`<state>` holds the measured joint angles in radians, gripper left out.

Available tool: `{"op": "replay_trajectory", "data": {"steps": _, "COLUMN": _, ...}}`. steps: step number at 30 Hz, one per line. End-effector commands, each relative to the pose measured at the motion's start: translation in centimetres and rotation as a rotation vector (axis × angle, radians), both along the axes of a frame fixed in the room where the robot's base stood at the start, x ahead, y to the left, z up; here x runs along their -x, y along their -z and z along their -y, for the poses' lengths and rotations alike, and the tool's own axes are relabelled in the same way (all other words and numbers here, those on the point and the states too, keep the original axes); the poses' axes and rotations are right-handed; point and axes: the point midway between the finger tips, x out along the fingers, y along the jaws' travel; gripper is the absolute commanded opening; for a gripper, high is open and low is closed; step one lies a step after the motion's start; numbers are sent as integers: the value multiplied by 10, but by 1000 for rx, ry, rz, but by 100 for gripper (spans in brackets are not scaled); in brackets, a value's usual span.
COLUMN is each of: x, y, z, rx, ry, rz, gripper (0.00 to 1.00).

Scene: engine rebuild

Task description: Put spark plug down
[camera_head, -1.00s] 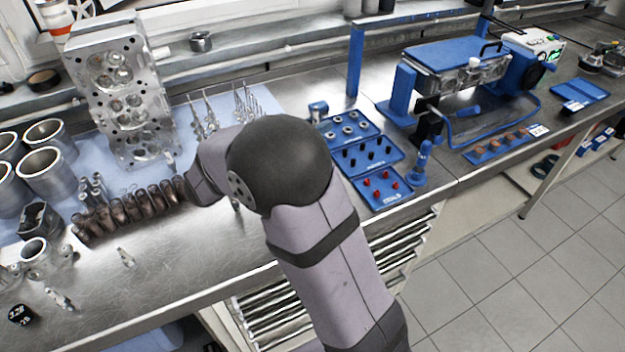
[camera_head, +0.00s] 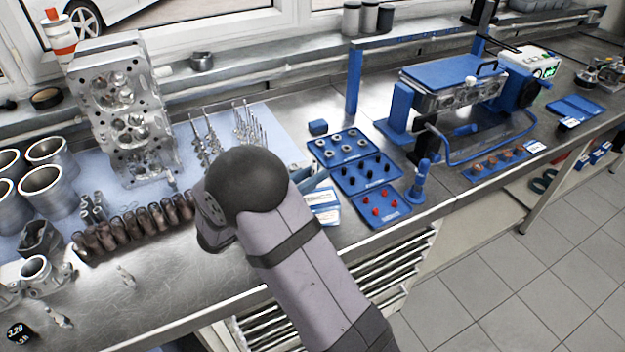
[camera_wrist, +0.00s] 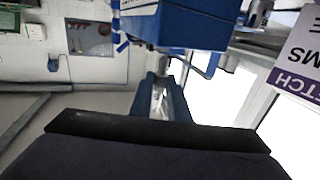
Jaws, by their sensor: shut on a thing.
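My gripper (camera_wrist: 162,98) shows in the wrist view as two dark blue fingers close together. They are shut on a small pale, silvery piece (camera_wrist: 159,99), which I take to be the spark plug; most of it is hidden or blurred. In the head view my own arm hides the fingers and the plug. Two small pale parts that look like spark plugs lie on the steel bench at the front left, one (camera_head: 126,277) farther back and one (camera_head: 59,317) nearer the edge.
A row of brown parts (camera_head: 135,226) stands left of my arm, before a cylinder head (camera_head: 125,112). Blue trays (camera_head: 362,176) of small parts and white-and-blue boxes (camera_head: 325,205) lie to the right. Bare bench (camera_head: 165,290) shows at the front left.

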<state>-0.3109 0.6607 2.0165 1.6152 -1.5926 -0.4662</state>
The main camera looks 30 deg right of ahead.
Motion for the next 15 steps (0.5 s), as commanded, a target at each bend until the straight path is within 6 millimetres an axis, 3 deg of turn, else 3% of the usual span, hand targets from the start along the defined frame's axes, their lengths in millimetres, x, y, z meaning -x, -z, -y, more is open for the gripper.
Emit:
{"op": "replay_trajectory", "data": {"steps": 6, "x": 0, "y": 18, "z": 0, "rx": 0, "ry": 0, "rz": -1, "gripper": 0}}
{"op": "replay_trajectory", "data": {"steps": 15, "x": 0, "y": 19, "z": 0, "rx": 0, "ry": 0, "rz": 1, "gripper": 0}}
